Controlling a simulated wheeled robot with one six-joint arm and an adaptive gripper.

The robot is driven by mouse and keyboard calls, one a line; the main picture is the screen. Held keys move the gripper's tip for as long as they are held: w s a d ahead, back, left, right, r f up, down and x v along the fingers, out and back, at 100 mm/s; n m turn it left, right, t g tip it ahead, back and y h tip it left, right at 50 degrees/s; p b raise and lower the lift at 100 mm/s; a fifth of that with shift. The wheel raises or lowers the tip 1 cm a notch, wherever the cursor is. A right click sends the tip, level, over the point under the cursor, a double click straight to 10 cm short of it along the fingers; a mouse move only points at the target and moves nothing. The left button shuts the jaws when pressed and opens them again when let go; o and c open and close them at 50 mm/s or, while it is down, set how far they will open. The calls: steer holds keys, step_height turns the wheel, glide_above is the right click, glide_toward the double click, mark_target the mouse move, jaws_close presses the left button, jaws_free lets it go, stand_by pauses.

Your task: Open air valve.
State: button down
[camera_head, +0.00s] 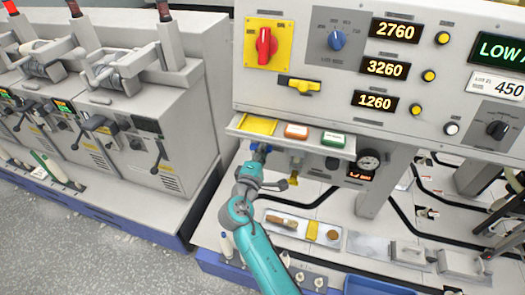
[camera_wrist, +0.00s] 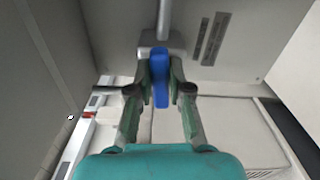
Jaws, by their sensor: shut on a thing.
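The air valve has a blue handle (camera_wrist: 160,64) on a grey body below a vertical pipe, seen in the wrist view. My gripper (camera_wrist: 161,84) is shut on this handle, one finger on each side. The handle runs up and down in the wrist picture, roughly in line with the pipe. In the head view my gripper (camera_head: 257,162) is just under the front shelf of the control panel, and a bit of blue (camera_head: 260,147) shows at its tip. The shelf and my gripper hide most of the valve there.
A round gauge (camera_head: 369,160) and a small lit display (camera_head: 360,174) are right of my gripper. The shelf (camera_head: 300,147) above carries yellow, orange and green items. A grey machine (camera_head: 150,130) stands left.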

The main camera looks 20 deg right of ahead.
steer(key=shift+f+m, duration=0.1)
steer(key=shift+m, duration=0.4)
steer(key=c, duration=1.1)
jaws_free()
steer(key=v, duration=1.2)
